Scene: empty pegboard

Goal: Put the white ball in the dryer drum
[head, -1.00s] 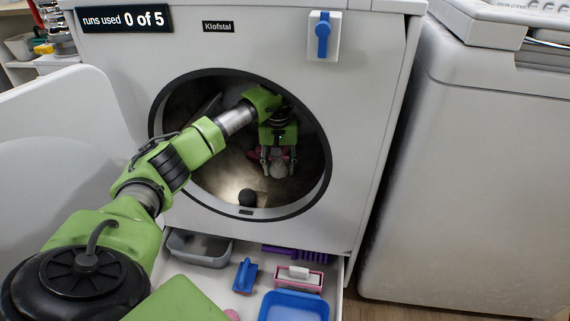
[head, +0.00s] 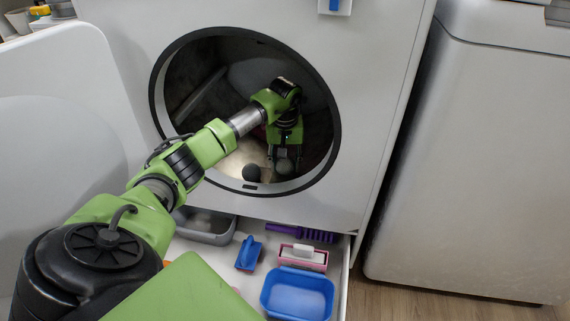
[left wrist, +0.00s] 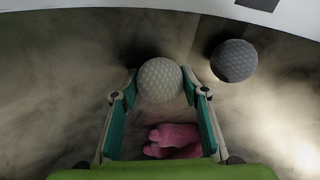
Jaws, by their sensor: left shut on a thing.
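The white ball (left wrist: 160,80) is a dimpled ball between the fingertips of my left gripper (left wrist: 160,92) in the left wrist view. In the head view the left gripper (head: 285,160) reaches through the round opening into the dryer drum (head: 210,90), shut on the white ball (head: 285,166) low down near the front rim. Whether the ball touches the drum floor I cannot tell. A dark grey ball (head: 251,173) lies on the drum floor to the left, and shows at the right in the left wrist view (left wrist: 234,61). My right gripper is not in view.
The drum's dark rim (head: 335,110) surrounds my arm. The open door (head: 60,120) stands at left. Below, an open drawer holds a blue tray (head: 298,294), a blue brush (head: 249,253), a pink-and-white item (head: 303,257) and a grey tray (head: 205,230).

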